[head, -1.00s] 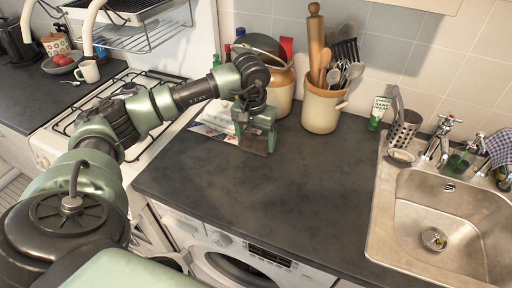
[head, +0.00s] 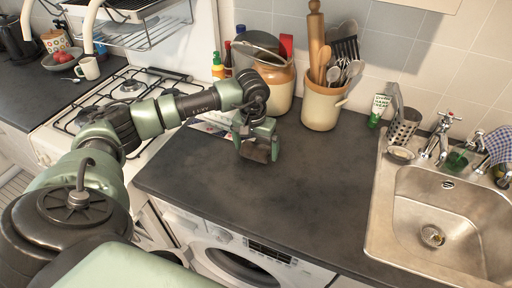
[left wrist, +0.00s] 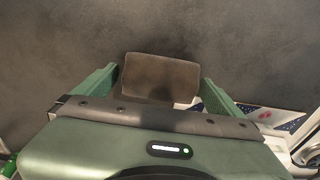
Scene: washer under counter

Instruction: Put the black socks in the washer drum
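A small dark, brownish-black folded bundle (left wrist: 160,77), which looks like the black socks, lies between my left gripper's fingers; it also shows in the head view (head: 259,151). My left gripper (head: 256,147) is low over the dark counter, fingers pointing down. In the left wrist view its green fingers (left wrist: 160,82) stand apart on either side of the bundle, with thin gaps, so it looks open around it. The washer (head: 240,262) is under the counter's front edge; only its top panel and part of its round dark door show. The drum's inside is hidden. My right gripper is not in view.
A utensil crock (head: 321,107) and a larger jar (head: 279,92) stand behind the gripper. Papers (left wrist: 275,120) lie beside it. The hob (head: 125,92) is at left, the sink (head: 440,220) at right. The counter between gripper and sink is clear.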

